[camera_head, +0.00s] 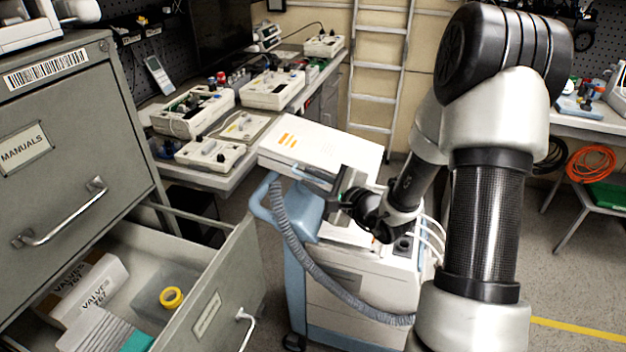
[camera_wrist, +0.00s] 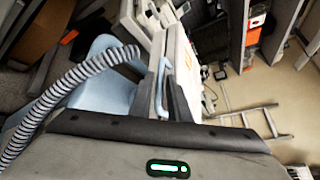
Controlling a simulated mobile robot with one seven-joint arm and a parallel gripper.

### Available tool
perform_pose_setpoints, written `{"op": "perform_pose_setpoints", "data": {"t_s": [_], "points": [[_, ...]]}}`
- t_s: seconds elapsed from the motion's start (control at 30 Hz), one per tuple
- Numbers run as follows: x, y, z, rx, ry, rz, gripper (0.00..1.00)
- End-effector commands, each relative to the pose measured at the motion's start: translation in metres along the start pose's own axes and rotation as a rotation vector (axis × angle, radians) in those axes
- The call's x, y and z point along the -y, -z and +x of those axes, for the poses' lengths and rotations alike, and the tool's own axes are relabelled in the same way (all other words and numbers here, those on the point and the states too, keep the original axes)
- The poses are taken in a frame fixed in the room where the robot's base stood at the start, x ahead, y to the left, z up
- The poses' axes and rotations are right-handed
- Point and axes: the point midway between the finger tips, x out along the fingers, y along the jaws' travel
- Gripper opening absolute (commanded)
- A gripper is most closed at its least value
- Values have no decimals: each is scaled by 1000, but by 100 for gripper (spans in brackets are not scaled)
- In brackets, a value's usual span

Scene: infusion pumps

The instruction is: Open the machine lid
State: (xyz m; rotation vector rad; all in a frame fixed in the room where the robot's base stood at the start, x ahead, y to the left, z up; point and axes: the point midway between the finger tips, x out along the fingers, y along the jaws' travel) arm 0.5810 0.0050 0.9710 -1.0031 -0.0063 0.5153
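The machine is a white and pale-blue cart (camera_head: 362,290) with a grey corrugated hose (camera_head: 300,262) at its left. In the wrist view, my gripper (camera_wrist: 163,95) has one finger on each side of a thin pale-blue handle (camera_wrist: 162,82) at the lid's edge (camera_wrist: 180,65). Whether the fingers press on the handle is unclear. My wrist hides part of the machine top.
An open drawer (camera_head: 215,285) of a grey filing cabinet (camera_head: 60,140) extends near the cart's left side. A workbench with several white devices (camera_head: 272,90) stands behind. A ladder (camera_head: 378,80) leans at the back wall.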

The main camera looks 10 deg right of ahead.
Motion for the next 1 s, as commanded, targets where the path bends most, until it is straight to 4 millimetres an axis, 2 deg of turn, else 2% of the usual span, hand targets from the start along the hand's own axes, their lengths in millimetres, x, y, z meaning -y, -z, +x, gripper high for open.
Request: {"op": "perform_pose_setpoints", "data": {"t_s": [0.17,0.27,0.3,1.0], "points": [[0,0,0,0,0,0,16],[0,0,0,0,0,0,1],[0,0,0,0,0,0,0],[0,0,0,0,0,0,0]]}}
